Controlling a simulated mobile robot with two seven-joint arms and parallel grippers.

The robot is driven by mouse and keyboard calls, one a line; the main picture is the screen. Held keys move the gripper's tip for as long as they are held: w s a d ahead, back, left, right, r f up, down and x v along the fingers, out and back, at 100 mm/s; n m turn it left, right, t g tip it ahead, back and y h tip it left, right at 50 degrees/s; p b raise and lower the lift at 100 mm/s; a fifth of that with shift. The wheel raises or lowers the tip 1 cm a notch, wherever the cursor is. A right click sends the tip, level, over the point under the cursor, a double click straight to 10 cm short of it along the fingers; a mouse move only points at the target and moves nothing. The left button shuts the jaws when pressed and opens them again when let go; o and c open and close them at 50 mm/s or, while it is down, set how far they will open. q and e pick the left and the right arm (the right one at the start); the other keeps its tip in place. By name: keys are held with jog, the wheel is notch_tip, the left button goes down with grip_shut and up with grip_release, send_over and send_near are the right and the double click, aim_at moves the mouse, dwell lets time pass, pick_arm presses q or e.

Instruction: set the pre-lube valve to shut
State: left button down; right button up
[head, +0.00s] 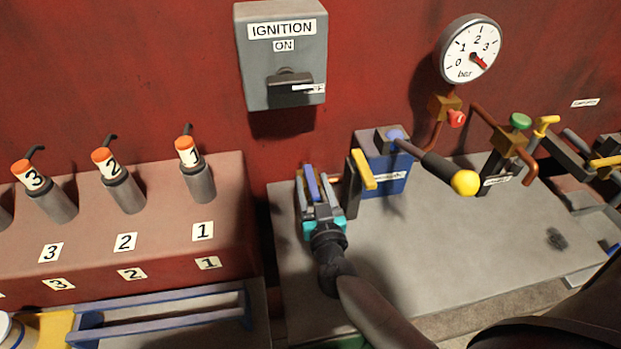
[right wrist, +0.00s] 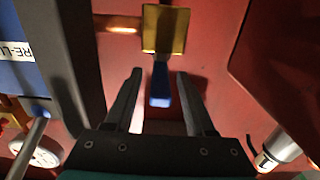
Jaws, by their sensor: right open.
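The pre-lube valve shows in the right wrist view as a brass block (right wrist: 165,30) with a narrow blue lever (right wrist: 160,85) running from it toward my gripper. In the head view the blue lever (head: 312,183) lies between the fingers of my right gripper (head: 312,188), and the brass body is hidden. My right gripper (right wrist: 160,78) is open, one finger on each side of the lever, with a gap showing on both sides. I cannot tell how deep the lever sits between the fingers. My left gripper is not in view.
Just right of the gripper stand a dark upright with a yellow bar (head: 363,169) and a blue box (head: 388,177) with a black lever and yellow knob (head: 465,183). The numbered bench (head: 225,185) is at left. The grey top (head: 450,245) is mostly clear.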

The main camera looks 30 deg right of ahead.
jog(key=shift+x, duration=1.3)
grip_shut()
dwell(0.5)
